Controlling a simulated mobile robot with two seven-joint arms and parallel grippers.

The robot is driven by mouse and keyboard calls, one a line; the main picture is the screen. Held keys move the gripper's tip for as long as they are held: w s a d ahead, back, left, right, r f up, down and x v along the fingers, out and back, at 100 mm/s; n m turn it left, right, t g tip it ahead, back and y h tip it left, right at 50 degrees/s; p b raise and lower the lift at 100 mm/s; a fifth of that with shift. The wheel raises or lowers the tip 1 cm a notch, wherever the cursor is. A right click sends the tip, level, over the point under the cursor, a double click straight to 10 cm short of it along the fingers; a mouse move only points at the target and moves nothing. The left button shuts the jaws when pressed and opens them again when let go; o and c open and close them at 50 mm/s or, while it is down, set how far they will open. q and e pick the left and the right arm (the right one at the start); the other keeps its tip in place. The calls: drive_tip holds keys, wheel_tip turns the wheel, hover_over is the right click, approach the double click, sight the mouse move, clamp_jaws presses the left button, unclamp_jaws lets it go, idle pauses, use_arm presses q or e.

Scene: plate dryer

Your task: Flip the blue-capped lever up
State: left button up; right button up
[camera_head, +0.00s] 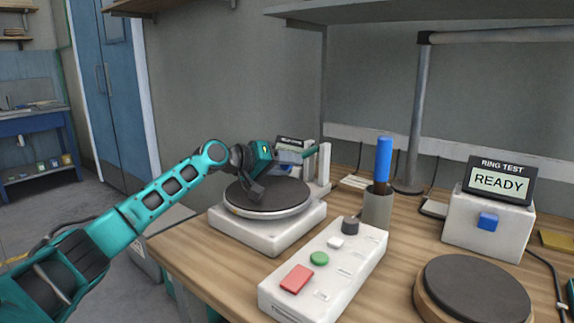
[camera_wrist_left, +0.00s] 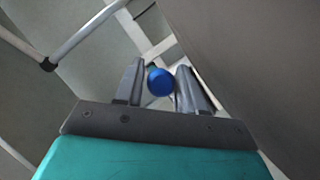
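My left gripper (camera_head: 290,152) reaches over the round dark plate of the white dryer unit (camera_head: 262,232), toward the white posts at its back. In the left wrist view, a round blue cap (camera_wrist_left: 160,82) lies between the two fingertips of this gripper (camera_wrist_left: 161,84). The cap nearly fills the gap; whether the fingers press on it or only stand around it cannot be told. The lever's stem is mostly hidden behind the cap. In the head view the gripper hides this cap. My right gripper is not clearly in view.
A white button box (camera_head: 330,270) stands in front right of the dryer. Behind it, a blue-handled tool (camera_head: 383,158) stands upright in a grey cup (camera_head: 377,208). A "RING TEST READY" unit (camera_head: 485,222) and a dark round pad (camera_head: 472,290) are at the right.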

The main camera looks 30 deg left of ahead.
use_arm(q)
drive_tip(key=shift+c, duration=0.4)
clamp_jaws()
